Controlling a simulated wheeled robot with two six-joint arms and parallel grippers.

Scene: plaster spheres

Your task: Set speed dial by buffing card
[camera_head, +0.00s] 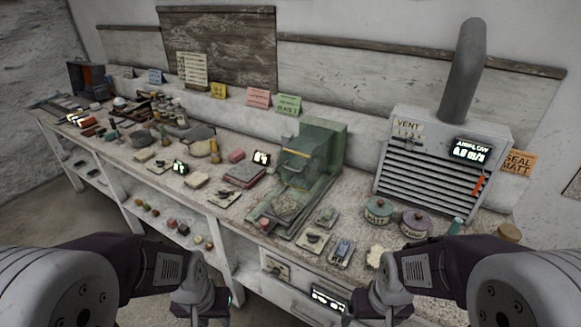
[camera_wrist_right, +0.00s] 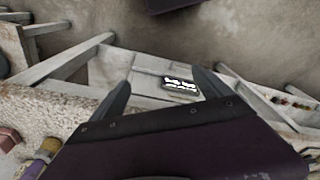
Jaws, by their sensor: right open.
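A green machine (camera_head: 313,150) stands on the bench with a flat bed in front of it. A small reddish knob (camera_head: 265,223) sits at its near left corner; I cannot tell whether it is the speed dial. Pink (camera_head: 259,97) and green (camera_head: 288,104) cards stand behind the machine. Their writing is too small to read surely, so I cannot tell which is the buffing card. My right gripper (camera_wrist_right: 162,78) is open and empty, over the bench front. My left gripper (camera_head: 207,301) hangs low before the bench; its fingers are not clear.
A grey vent box (camera_head: 443,160) with a pipe and airflow display stands right of the machine. Two lidded pots (camera_head: 378,210) (camera_head: 415,223) stand before it. Small tools and blocks crowd the bench. A lit display (camera_head: 328,299) is on the bench front. The floor before the bench is open.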

